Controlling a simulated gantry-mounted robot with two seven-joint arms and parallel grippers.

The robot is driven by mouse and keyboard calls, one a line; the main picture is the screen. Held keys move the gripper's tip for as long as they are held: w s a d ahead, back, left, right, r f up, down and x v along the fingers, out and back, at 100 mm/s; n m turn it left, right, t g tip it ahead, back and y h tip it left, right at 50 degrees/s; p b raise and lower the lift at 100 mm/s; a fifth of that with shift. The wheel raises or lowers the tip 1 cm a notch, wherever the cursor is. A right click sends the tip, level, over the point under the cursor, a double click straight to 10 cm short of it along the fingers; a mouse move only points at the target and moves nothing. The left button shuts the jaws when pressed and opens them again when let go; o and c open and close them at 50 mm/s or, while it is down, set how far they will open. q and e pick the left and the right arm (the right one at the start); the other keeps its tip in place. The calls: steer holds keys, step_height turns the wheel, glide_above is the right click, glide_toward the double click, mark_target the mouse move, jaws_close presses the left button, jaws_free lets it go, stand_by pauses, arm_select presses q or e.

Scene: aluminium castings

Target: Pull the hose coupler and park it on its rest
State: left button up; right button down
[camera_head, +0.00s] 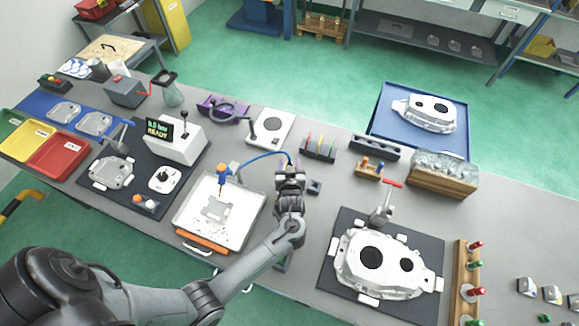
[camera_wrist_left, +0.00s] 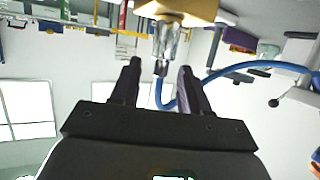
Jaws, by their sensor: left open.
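My left gripper (camera_head: 290,168) is open above the bench, behind the white tray's right side. In the left wrist view its two dark fingers (camera_wrist_left: 157,78) stand apart with nothing clamped between them. A silver coupler (camera_wrist_left: 166,42) sits just beyond the fingertips, joined to a brass-coloured block (camera_wrist_left: 180,11). The blue hose (camera_wrist_left: 235,69) curves from the coupler's lower end, passes near the right finger and runs off right. In the head view the blue hose (camera_head: 262,156) arcs to my gripper, which hides the coupler. I cannot tell which item is the rest. My right gripper is not in view.
A white tray (camera_head: 184,234) with a blue-and-orange tool (camera_head: 222,178) lies left of my gripper. A small dark block (camera_head: 314,187) sits close on the right. A large casting (camera_head: 385,265) on a dark mat (camera_head: 436,250) lies farther right, with a red-handled clamp (camera_head: 384,205) behind it.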

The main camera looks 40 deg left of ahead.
arm_select(q)
steer(key=shift+x, duration=0.85)
jaws_close()
